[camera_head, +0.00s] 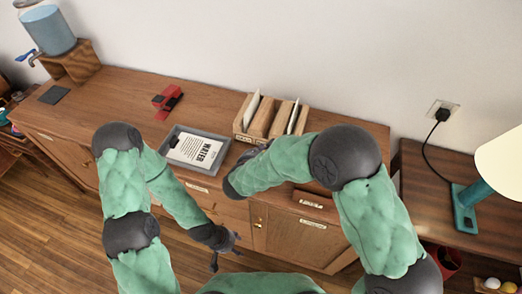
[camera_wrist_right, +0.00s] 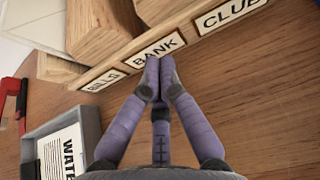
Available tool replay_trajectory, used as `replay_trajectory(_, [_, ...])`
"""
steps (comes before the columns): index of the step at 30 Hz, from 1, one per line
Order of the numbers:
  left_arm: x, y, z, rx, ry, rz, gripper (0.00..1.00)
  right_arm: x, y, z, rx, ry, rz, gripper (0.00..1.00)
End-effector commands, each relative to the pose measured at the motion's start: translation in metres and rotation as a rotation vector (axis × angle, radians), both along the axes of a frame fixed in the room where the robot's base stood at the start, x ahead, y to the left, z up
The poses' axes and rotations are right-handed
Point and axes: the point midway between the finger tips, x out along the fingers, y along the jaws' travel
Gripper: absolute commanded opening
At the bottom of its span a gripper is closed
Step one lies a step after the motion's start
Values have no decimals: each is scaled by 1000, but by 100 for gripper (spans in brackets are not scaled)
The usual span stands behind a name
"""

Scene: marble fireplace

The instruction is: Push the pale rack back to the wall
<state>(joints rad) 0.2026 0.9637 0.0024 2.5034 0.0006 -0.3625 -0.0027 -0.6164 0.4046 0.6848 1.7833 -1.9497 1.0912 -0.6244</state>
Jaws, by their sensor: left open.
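The pale wooden rack (camera_head: 243,127) stands on the brown sideboard near the wall, with upright dividers and a few papers in it. In the right wrist view its front (camera_wrist_right: 115,72) carries labels reading BILLS, BANK and CLUB. My right gripper (camera_wrist_right: 160,68) has its fingertips together at the BANK label, touching or almost touching the front. In the head view my right wrist hides these fingertips and part of the rack's front. The gap between the rack's back and the wall is hidden. My left gripper (camera_head: 227,248) hangs open and empty in front of the sideboard.
A grey tray (camera_head: 222,153) with a WATER sheet lies left of the rack; its corner also shows in the right wrist view (camera_wrist_right: 90,125). A red stapler-like object (camera_head: 167,101) sits farther left. A brown object (camera_head: 314,201) lies near the front edge. Sideboard right of the rack is bare.

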Motion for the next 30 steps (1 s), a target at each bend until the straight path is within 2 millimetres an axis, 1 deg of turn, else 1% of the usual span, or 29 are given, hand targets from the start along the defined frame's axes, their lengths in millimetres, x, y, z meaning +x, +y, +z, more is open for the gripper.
replay_trajectory(30, [0, 0, -8, 0, 0, 0, 54, 33, -11, 0, 1, -3, -2, 0])
